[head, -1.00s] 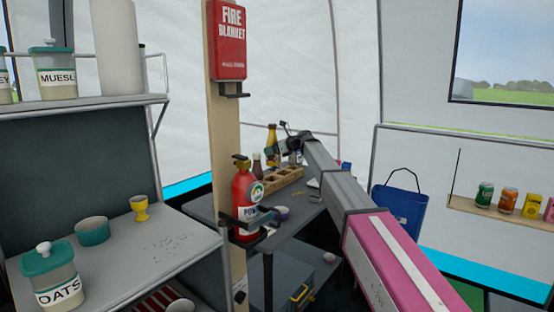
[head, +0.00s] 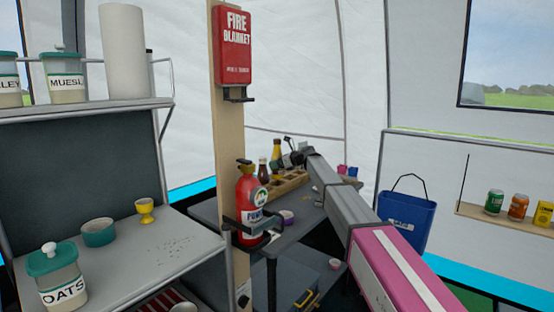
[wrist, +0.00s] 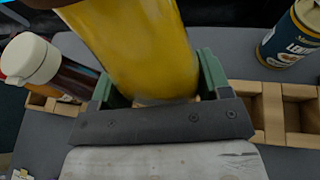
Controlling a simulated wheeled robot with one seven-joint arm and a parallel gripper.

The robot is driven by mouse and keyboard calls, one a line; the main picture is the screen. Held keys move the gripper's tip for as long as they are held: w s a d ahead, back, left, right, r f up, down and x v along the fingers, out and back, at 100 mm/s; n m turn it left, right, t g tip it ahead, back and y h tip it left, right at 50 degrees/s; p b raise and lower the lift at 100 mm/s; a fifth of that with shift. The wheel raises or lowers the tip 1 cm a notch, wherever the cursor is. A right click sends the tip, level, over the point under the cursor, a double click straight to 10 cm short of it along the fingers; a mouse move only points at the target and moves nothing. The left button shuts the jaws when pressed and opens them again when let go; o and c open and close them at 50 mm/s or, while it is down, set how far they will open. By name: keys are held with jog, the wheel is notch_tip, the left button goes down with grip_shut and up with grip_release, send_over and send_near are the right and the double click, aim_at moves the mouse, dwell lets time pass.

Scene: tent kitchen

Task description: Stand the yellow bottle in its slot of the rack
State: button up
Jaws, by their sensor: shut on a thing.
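The yellow bottle (head: 277,150) is held roughly upright at the wooden rack (head: 297,180), its lower part hidden in the head view. My gripper (head: 288,162) is shut on it. In the wrist view the bottle (wrist: 150,50) fills the space between the green jaws (wrist: 155,92). The rack (wrist: 272,112) shows there on both sides, with empty compartments at the right. I cannot tell whether the bottle's base is inside a slot.
A dark bottle with a white cap (wrist: 30,60) stands in the rack close left of my gripper. A blue tin (wrist: 292,38) stands to the right. The fire extinguisher (head: 250,205) on its post stands in front of the table (head: 285,235).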

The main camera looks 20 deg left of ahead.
aim_at(282, 175)
jog(key=shift+f, duration=2.9)
jog(key=shift+f, duration=0.5)
jog(key=o, duration=1.3)
jog(key=shift+d, duration=0.1)
